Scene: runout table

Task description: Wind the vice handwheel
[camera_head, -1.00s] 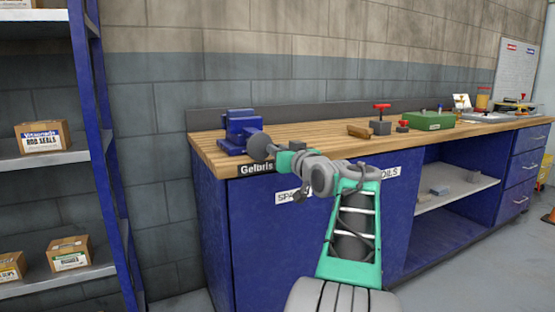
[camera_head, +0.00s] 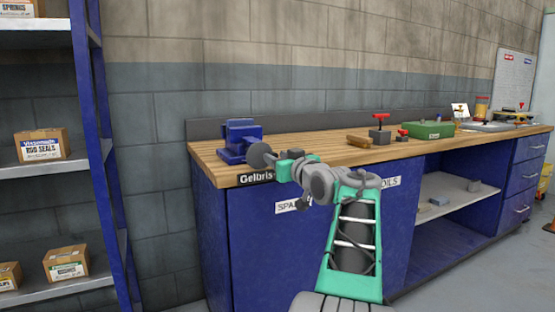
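The blue vice (camera_head: 238,138) stands on the left end of the wooden bench top (camera_head: 320,148). A round dark grey disc, which looks like the vice handwheel (camera_head: 259,155), faces the front of the bench at the vice's lower right. My arm, grey and green, reaches up from the bottom to the bench's front edge. My gripper (camera_head: 276,160) is at its left end, right beside the handwheel. Its fingers are too small and too overlapped to tell whether they are open or touch the wheel.
A shelf unit with boxes (camera_head: 41,144) stands at the left. The bench top between vice and wooden piece looks clear.

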